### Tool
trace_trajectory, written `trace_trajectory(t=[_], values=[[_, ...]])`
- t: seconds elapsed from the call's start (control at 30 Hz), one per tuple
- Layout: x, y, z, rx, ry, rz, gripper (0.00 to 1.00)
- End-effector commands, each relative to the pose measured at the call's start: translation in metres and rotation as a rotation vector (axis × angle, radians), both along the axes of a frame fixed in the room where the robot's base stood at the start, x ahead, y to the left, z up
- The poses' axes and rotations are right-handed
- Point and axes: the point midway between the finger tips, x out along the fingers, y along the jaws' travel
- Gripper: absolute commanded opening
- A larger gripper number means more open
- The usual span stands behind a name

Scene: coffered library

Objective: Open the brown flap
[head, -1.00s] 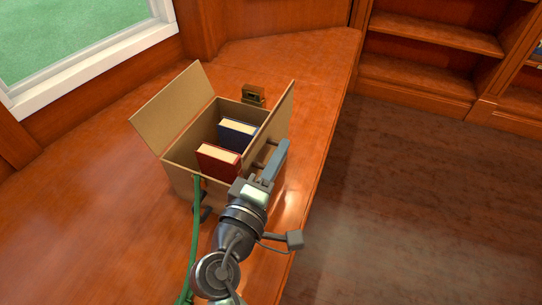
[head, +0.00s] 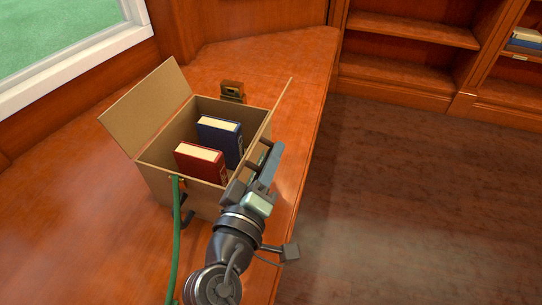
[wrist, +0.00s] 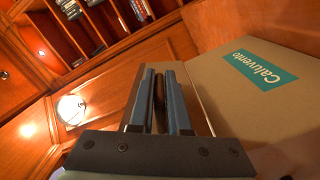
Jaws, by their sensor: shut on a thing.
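An open cardboard box (head: 202,198) stands on the wooden counter. Its left flap (head: 148,108) is folded out and up to the left. The brown flap (head: 281,98) on the right stands raised, leaning outward to the right and seen nearly edge-on. My gripper (head: 264,163) is at this flap on the box's right side, with its fingers shut on it. In the wrist view, my gripper (wrist: 158,98) has a narrow brown strip between its fingers. A cardboard face with a teal "Caluvento" label (wrist: 258,64) shows to their right. The exact grasp is partly hidden.
A red book (head: 201,163) and a blue book (head: 219,139) stand inside the box. A small brown object (head: 232,91) sits behind it. A green cord-like strip (head: 176,235) runs down the front. The counter (head: 290,60) is clear behind; the floor lies right.

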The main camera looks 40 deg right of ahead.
Motion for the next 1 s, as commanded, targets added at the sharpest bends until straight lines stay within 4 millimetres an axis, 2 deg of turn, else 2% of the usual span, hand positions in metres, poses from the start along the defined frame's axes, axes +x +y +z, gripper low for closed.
trace_trajectory(t=[0.17, 0.2, 0.33, 0.37, 0.73, 0.87, 1.0], values=[[-0.001, -0.001, 0.003, -0.003, -0.006, -0.002, 0.0], [-0.001, -0.001, 0.003, -0.003, -0.005, -0.002, 0.19], [0.0, -0.001, 0.002, -0.003, -0.003, -0.003, 0.42], [0.0, -0.001, 0.002, -0.002, -0.003, -0.002, 0.43], [-0.003, 0.005, 0.001, -0.002, 0.001, 0.0, 0.43], [-0.014, 0.021, 0.002, -0.002, 0.002, 0.004, 0.43], [-0.032, 0.046, 0.003, -0.002, 0.003, 0.004, 0.43]])
